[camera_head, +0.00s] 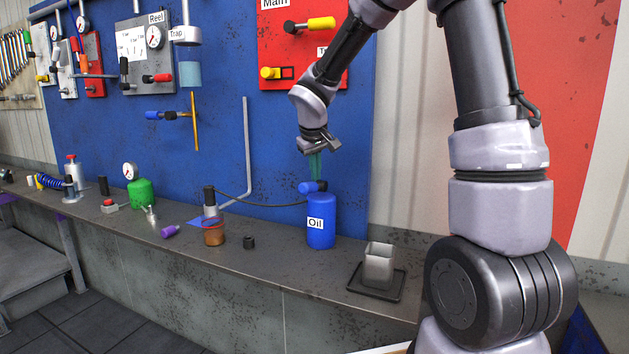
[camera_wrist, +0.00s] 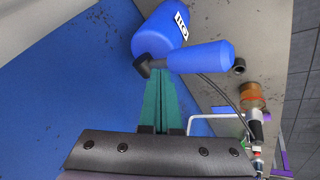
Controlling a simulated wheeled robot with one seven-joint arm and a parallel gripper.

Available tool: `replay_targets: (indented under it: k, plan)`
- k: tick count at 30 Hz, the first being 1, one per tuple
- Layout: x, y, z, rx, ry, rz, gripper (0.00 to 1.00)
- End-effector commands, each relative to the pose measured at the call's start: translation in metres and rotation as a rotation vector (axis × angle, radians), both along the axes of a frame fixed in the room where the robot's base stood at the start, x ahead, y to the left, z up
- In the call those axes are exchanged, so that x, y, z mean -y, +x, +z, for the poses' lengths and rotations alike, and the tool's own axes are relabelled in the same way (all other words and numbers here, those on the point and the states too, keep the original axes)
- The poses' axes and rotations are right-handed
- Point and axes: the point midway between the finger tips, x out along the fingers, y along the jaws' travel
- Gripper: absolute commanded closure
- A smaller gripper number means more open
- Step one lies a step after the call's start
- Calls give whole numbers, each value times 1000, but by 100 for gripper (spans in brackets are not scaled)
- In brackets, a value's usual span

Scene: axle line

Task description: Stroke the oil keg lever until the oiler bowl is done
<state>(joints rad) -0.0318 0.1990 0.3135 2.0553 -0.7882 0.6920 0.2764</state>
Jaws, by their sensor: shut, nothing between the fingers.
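The blue oil keg (camera_head: 321,224), labelled "Oil", stands upright on the bench. Its lever has a blue handle (camera_head: 311,187) on a black pivot at the keg's top. In the wrist view the blue handle (camera_wrist: 198,57) lies across the front of my fingertips, with the keg (camera_wrist: 163,33) behind it. My gripper (camera_head: 317,177) points down just above the lever, its green fingers shut and empty; I cannot tell if the tips touch the handle. The oiler bowl (camera_head: 213,232), amber-brown, sits left of the keg beneath a dark-topped cylinder; its fill level is too small to read. It also shows in the wrist view (camera_wrist: 252,96).
A dark hose (camera_head: 262,203) runs between the keg and the oiler. A small black cap (camera_head: 249,242) lies between them. A grey square cup (camera_head: 378,265) on a dark tray stands right of the keg. The blue panel (camera_head: 280,150) rises behind.

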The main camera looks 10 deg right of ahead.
Motion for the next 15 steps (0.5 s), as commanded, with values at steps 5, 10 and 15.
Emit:
replay_targets:
  k: [5, 10, 15]
  plan:
    - [-1, -1, -2, -1, 1, 0, 100]
    - [-1, -2, -4, -1, 1, 0, 100]
    - [-1, -2, -6, -1, 1, 0, 100]
